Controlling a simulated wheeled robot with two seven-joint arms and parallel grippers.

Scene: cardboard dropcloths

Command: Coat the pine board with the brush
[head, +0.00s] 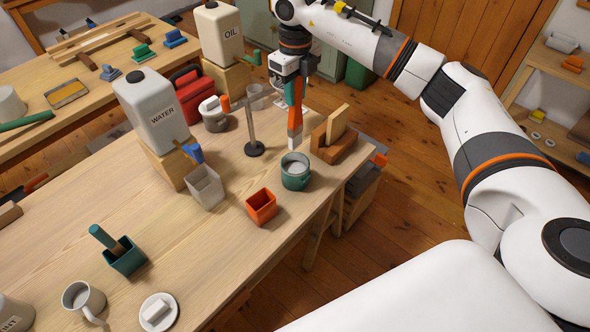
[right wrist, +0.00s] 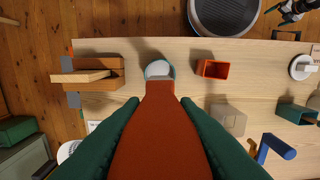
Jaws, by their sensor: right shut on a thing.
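My right gripper (head: 292,96) is shut on the orange handle of a brush (head: 295,118) and holds it upright with the bristles down. The pale bristle end is just above or at the mouth of a green cup (head: 295,184) holding something whitish. I cannot tell whether it touches the contents. In the right wrist view the brush (right wrist: 162,140) lies between my green fingers and points at the cup (right wrist: 148,70). The pale pine board (head: 338,123) leans on a brown block stand to the right of the cup. It also shows in the right wrist view (right wrist: 82,77).
A white water jug (head: 152,108) stands on a wooden block behind. The bench front edge is close to the cup.

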